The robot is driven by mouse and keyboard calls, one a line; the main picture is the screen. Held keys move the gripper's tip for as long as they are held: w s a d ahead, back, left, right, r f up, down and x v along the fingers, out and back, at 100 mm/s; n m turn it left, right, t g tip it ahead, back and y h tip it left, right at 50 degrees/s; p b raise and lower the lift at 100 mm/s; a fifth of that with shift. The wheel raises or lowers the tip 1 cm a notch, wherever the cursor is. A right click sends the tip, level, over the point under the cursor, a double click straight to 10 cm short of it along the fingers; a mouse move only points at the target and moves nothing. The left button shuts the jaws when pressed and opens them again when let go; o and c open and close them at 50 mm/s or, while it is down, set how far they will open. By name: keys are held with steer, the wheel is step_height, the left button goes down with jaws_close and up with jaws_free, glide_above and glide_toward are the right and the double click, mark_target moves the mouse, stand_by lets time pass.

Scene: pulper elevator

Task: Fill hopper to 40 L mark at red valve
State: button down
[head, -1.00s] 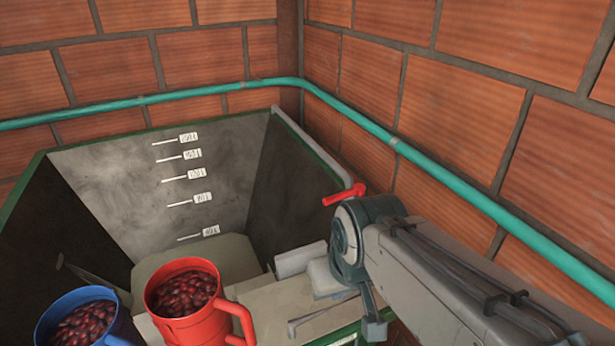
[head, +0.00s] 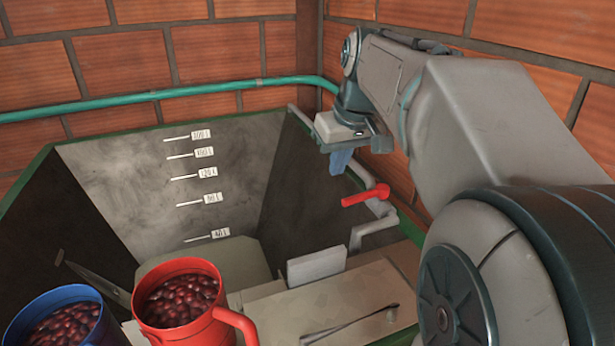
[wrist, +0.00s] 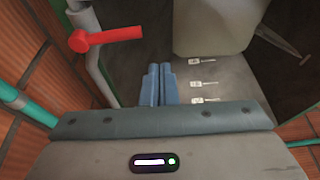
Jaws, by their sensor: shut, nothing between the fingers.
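The hopper (head: 40,170) is a wide dark bin with a green rim, and no water shows in it. Its back wall carries several marks; the lowest label, the 40 L mark (head: 220,233), sits just above the pale block at the bottom. The red valve (head: 365,195) is a lever handle on a grey pipe (head: 360,235) at the hopper's right side; it also shows in the wrist view (wrist: 105,38). My gripper (head: 340,168) points down above and slightly left of the valve, apart from it. Its blue fingers (wrist: 158,70) are together and empty.
A red jug (head: 180,325) and a blue jug (head: 55,335), both full of red cherries, stand at the front left. A thin metal rod (head: 350,324) lies on the tan ledge. A teal pipe (head: 130,97) runs along the brick walls.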

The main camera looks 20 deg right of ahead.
steer(key=r+b, duration=0.1)
steer(key=r, duration=0.1)
glide_above(365, 196)
steer(key=w+a, duration=0.2)
step_height(365, 196, down, 10)
steer(key=shift+n, duration=0.3)
steer(key=shift+s+a+f, duration=0.1)
steer(key=shift+s+a, duration=0.05)
steer(key=shift+a, duration=0.05)
